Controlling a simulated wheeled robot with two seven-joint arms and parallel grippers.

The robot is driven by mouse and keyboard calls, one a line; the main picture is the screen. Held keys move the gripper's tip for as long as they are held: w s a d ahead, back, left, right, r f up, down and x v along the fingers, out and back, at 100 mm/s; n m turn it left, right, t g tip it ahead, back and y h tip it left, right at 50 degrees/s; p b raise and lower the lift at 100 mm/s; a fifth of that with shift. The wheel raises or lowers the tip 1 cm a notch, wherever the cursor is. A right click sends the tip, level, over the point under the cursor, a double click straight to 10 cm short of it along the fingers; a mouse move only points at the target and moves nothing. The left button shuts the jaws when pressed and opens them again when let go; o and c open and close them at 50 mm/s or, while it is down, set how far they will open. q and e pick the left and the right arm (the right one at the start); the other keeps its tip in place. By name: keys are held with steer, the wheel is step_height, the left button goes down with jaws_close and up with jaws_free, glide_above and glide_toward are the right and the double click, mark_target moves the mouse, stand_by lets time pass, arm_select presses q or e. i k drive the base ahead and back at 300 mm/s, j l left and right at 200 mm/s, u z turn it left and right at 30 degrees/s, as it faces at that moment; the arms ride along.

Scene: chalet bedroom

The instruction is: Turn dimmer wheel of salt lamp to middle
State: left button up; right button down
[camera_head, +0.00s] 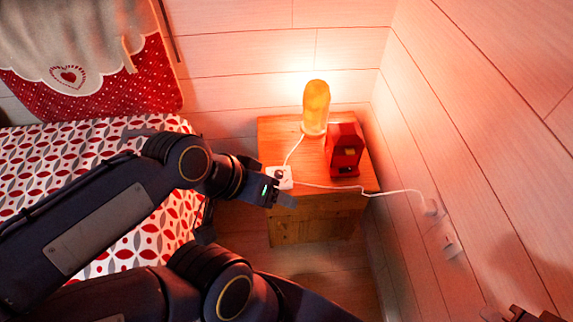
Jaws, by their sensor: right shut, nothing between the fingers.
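The salt lamp (316,105) glows orange and stands upright on the wooden nightstand (305,200). A white cord runs from it to a small white dimmer box (285,182) at the nightstand's front left. A small dark wheel (279,175) shows on the box.
A red block-shaped object (345,150) stands right of the lamp. The cord (395,190) continues to a socket (432,207) on the right wall. A bed with a patterned cover (60,150) is at left. Another of my arm links crosses the bottom. Floor shows in front of the nightstand.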

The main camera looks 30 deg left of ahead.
mark_target(278, 173)
steer(key=u, duration=0.95)
steer(key=i+u, duration=0.25)
steer(key=u, duration=0.15)
steer(key=i+l+u, duration=0.1)
steer(key=i+u, duration=0.15)
steer(key=u, duration=0.2)
